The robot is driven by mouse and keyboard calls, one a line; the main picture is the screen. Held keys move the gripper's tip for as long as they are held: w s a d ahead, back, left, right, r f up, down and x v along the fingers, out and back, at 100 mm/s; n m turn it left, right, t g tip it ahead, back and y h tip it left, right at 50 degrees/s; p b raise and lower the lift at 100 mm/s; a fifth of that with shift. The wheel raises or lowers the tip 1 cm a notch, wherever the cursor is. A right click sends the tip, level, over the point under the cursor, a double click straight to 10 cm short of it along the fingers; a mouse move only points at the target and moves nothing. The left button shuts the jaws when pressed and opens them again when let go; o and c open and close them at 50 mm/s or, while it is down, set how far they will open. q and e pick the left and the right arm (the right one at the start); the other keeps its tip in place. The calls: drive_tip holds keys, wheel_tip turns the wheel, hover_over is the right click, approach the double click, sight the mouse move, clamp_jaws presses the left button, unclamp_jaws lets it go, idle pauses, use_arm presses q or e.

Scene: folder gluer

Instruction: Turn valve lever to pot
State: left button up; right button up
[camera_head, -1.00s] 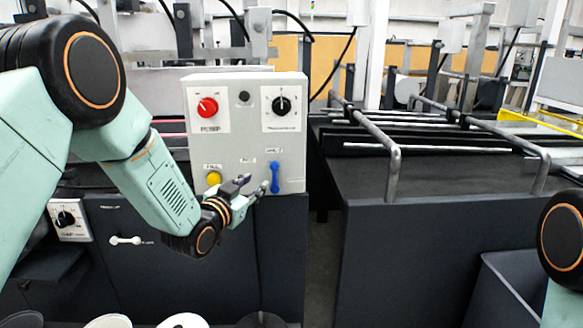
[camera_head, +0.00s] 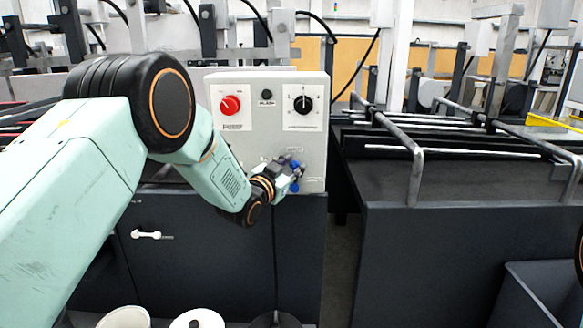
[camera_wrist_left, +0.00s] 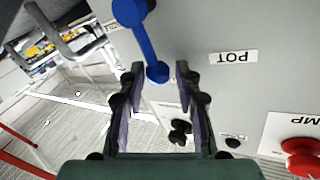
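The valve lever is a blue bar with rounded ends on the grey control panel (camera_head: 268,140). In the left wrist view the lever (camera_wrist_left: 145,42) runs from a thick knob at the top edge down to a smaller end. The "POT" label (camera_wrist_left: 233,57) appears upside down to its right. My left gripper (camera_wrist_left: 158,72) is open, with the lever's small end between its fingertips and a gap visible on each side. In the head view my left gripper (camera_head: 293,172) is at the panel's lower right and covers most of the lever. My right gripper is out of view.
The panel also carries a red knob (camera_head: 230,105) and a black selector (camera_head: 303,104) above the gripper. A dark machine bed with grey rails (camera_head: 417,175) stands to the right. White round containers (camera_head: 198,318) sit below at the front.

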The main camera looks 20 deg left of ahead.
use_arm(q)
drive_tip(key=shift+w, duration=0.1)
drive_tip(key=shift+d, duration=0.2)
drive_tip(key=shift+c, duration=0.9)
clamp_jaws()
